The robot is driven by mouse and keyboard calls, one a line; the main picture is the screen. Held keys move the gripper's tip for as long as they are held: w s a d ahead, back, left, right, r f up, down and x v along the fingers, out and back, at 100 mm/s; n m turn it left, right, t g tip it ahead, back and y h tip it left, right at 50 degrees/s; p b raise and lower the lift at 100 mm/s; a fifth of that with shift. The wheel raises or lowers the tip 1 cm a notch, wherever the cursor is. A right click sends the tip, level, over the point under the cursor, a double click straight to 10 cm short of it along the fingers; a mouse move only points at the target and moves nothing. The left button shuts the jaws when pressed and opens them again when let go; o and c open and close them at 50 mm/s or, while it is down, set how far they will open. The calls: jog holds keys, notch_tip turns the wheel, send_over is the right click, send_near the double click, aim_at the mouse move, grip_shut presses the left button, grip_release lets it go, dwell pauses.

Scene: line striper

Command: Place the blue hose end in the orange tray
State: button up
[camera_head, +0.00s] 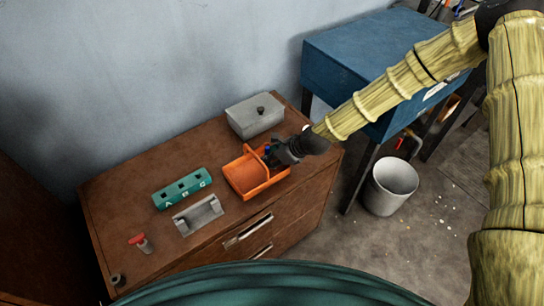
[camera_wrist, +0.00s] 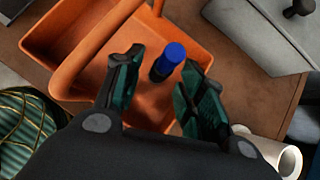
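The orange tray (camera_head: 240,183) with its arched handle sits near the right end of the brown cabinet top; it also fills the upper left of the wrist view (camera_wrist: 94,55). The blue hose end (camera_wrist: 170,58) has a bright blue cap and a darker lower part. It appears between my gripper's fingers, over the tray's inside; a speck of blue (camera_head: 267,149) shows in the head view. My gripper (camera_wrist: 163,75) is open, with gaps showing on both sides of the hose end. Whether the hose end rests on the tray floor is hard to tell.
A grey lidded box (camera_head: 254,117) stands behind the tray. A teal slotted block (camera_head: 182,190), a grey holder (camera_head: 199,215) and a red-topped part (camera_head: 141,242) lie to the left. A bucket (camera_head: 389,187) stands on the floor, right, near a blue bench (camera_head: 350,60).

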jog(key=shift+r, duration=0.2)
jog(key=b+v, duration=0.2)
jog(key=v, duration=1)
jog(key=s+d+f+n+g+h, duration=0.1)
jog(key=s+d+f+n, duration=0.1)
jog(key=s+f+n, duration=0.45)
jog(key=s+d+f+n+g+h, duration=0.1)
jog(key=s+d+f+n+h, duration=0.15)
jog(key=s+f, duration=0.6)
jog(key=s+d+f+n+g+h, duration=0.1)
jog(key=s+d+f+n, duration=0.3)
jog(key=s+n, duration=0.3)
jog(key=s+d+f+n+g+h, duration=0.1)
jog(key=s+d+f+n, duration=0.4)
jog(key=s, duration=0.7)
jog(key=d+n+h, duration=0.1)
jog(key=d+n, duration=0.1)
jog(key=n, duration=0.1)
jog(key=shift+f, duration=0.2)
